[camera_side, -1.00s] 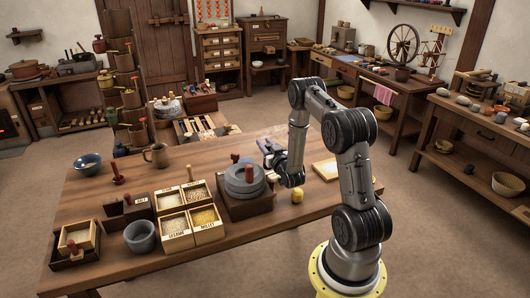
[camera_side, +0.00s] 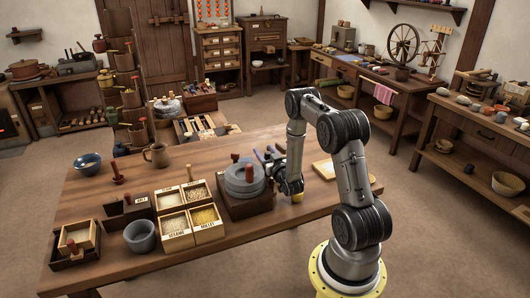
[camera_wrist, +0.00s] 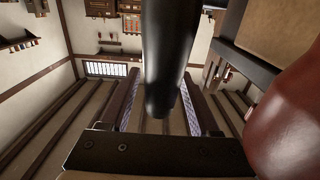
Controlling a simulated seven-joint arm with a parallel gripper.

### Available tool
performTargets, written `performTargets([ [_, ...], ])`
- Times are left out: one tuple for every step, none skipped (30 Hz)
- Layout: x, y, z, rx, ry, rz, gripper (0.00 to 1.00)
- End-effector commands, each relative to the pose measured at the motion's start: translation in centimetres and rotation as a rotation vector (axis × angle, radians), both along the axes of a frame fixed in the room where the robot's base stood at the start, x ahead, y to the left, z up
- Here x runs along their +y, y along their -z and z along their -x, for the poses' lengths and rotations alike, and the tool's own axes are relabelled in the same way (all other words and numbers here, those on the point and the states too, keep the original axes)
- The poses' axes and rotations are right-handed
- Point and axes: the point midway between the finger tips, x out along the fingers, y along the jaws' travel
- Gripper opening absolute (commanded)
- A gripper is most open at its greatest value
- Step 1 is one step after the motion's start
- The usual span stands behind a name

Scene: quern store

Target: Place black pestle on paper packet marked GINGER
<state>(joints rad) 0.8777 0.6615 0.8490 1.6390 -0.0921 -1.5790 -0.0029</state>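My gripper (camera_side: 269,153) is low over the table, just right of the grey quern, with its fingers pointing up and left in the side view. In the wrist view, its two fingers stand apart, with a thick black rounded shaft, which looks like the black pestle (camera_wrist: 168,55), between them and close to the camera. A gap shows between the left finger and the shaft, so I see no grip. A pale flat rectangle (camera_side: 324,171) lies on the table, partly behind my arm. No GINGER mark can be read, so I cannot tell whether it is the packet.
The grey quern (camera_side: 243,179) with a red handle stands on a dark base left of my gripper. A small yellow object (camera_side: 297,197) is below the wrist. Grain boxes (camera_side: 208,235), a grey mortar (camera_side: 140,238) and a blue bowl (camera_side: 88,163) are farther left. A large reddish-brown shape (camera_wrist: 288,140) is close at right in the wrist view.

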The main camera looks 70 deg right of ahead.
Motion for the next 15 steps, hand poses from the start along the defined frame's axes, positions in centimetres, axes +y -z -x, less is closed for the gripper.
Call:
performTargets([
  [0.0,0.0,0.0,0.0,0.0,0.0,0.63],
  [0.0,0.0,0.0,0.0,0.0,0.0,0.63],
  [0.0,0.0,0.0,0.0,0.0,0.0,0.63],
  [0.0,0.0,0.0,0.0,0.0,0.0,0.63],
  [0.0,-0.1,0.0,0.0,0.0,0.0,0.63],
  [0.0,-0.2,0.0,0.0,0.0,0.0,0.63],
  [0.0,-0.3,0.0,-0.001,0.0,0.001,0.63],
  [0.1,-0.3,0.1,0.001,0.0,-0.001,0.63],
  [0.4,-0.3,0.4,0.002,0.0,-0.002,0.63],
  [0.7,-0.3,0.7,0.002,0.0,-0.002,0.63],
  [1.0,-0.3,1.0,0.001,0.0,-0.001,0.63],
  [1.5,-0.2,1.5,0.003,0.001,-0.003,0.63],
  [1.9,-0.3,1.9,0.003,0.001,-0.003,0.63],
  [2.3,-0.3,2.3,0.002,0.001,-0.002,0.63],
  [2.9,-0.2,3.0,0.003,0.001,-0.003,0.63],
])
